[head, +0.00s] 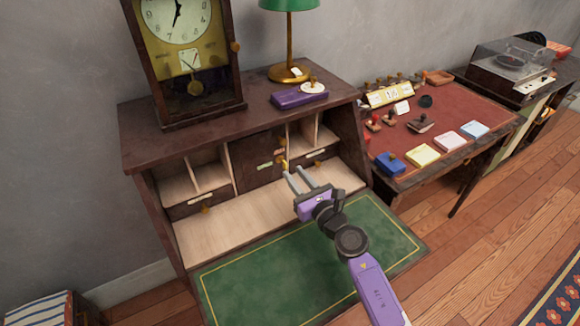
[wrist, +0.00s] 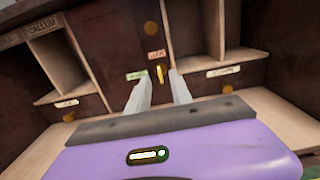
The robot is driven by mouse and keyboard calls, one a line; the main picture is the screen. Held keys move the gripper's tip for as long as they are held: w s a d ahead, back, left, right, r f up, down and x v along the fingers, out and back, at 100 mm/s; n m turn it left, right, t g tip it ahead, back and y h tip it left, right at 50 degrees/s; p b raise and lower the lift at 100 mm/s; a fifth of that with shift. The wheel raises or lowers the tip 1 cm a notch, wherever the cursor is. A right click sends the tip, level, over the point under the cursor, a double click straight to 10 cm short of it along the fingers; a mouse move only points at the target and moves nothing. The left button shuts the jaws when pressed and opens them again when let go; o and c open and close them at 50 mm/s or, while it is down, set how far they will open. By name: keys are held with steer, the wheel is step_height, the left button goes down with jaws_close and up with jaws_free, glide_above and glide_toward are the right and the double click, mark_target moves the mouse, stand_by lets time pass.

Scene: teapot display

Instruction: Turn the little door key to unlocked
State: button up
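The little door (head: 255,152) is a dark wood panel in the middle of the desk's compartments; it also shows in the wrist view (wrist: 112,50), with a round brass knob. The small yellow key (wrist: 160,73) stands at the door's right edge, its bow looking close to upright. A green label lies to its left and an orange-red label above it. In the head view the key (head: 284,167) is tiny, just beyond my fingertips. My gripper (head: 295,172) is open, its two fingers pointing at the key. In the wrist view the key shows between the fingertips; contact cannot be told.
Pigeonholes and small labelled drawers flank the door. A green writing flap (head: 310,262) lies open under my arm. A clock (head: 183,60), a lamp (head: 289,72) and a purple box (head: 300,97) stand on top. A table (head: 455,118) with stamps and pads is at right.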

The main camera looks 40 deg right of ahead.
mark_target(286, 167)
steer(key=x, duration=0.3)
steer(key=shift+w+d+f, duration=0.15)
steer(key=shift+w+d, duration=0.1)
steer(key=shift+w, duration=0.05)
steer(key=shift+w+d+f, duration=0.2)
steer(key=shift+w+f, duration=0.05)
steer(key=shift+w, duration=0.35)
steer(key=shift+c, duration=0.5)
steer(key=shift+a+r, duration=0.2)
steer(key=shift+a, duration=0.15)
jaws_close()
steer(key=shift+w+a, duration=0.1)
